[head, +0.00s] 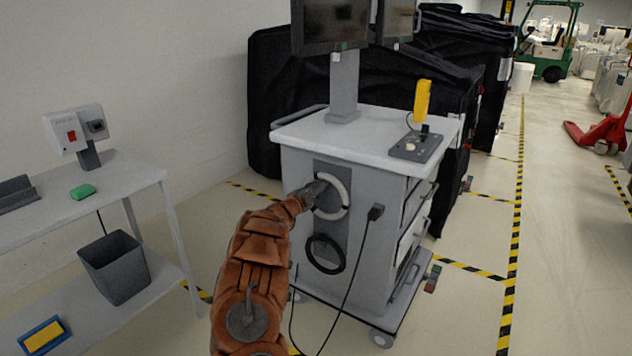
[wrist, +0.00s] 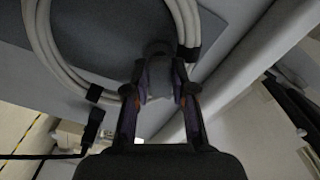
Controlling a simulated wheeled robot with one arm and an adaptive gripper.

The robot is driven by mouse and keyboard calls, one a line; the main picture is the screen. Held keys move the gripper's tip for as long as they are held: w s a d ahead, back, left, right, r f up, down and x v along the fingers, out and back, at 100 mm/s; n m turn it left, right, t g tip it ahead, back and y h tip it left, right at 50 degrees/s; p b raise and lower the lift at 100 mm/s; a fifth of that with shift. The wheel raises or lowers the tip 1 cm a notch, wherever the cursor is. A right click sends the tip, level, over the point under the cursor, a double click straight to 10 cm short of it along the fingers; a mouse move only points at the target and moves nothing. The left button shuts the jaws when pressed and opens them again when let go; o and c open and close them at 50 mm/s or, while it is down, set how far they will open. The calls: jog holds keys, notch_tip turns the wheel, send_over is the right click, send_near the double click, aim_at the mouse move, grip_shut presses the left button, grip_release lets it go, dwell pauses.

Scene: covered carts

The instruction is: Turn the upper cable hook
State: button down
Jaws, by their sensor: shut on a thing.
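The upper cable hook (wrist: 158,86) is a grey piece between my gripper's fingertips in the wrist view. A coil of white cable (head: 345,202) hangs around it on the cart's front panel; the loops also show in the wrist view (wrist: 62,62), with dark ties on them. My gripper (head: 320,190) reaches the panel inside the white coil and is shut on the upper hook, with a finger on either side. In the head view my gripper mostly hides the hook. A black cable coil (head: 326,270) hangs below.
The grey cart (head: 368,150) carries monitors (head: 336,25) and a yellow handheld device (head: 422,98). A black plug with a cord (head: 375,212) sits right of the coils. A side table (head: 135,172) stands left. Black-covered carts (head: 262,90) stand behind. The aisle at right has open floor.

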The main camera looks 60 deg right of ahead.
jog(key=n+p, duration=0.2)
jog(key=n, duration=0.1)
jog(key=shift+f, duration=0.1)
jog(key=n+p, duration=0.3)
jog(key=shift+s+f+n, duration=0.2)
jog(key=shift+s+n, duration=0.1)
jog(key=shift+s+f+n+p, duration=0.2)
jog(key=shift+n+p, duration=0.75)
jog(key=shift+n, duration=0.5)
jog(key=shift+s+f+n+p, duration=0.15)
jog(key=shift+n+p, duration=0.8)
jog(key=shift+n, duration=0.5)
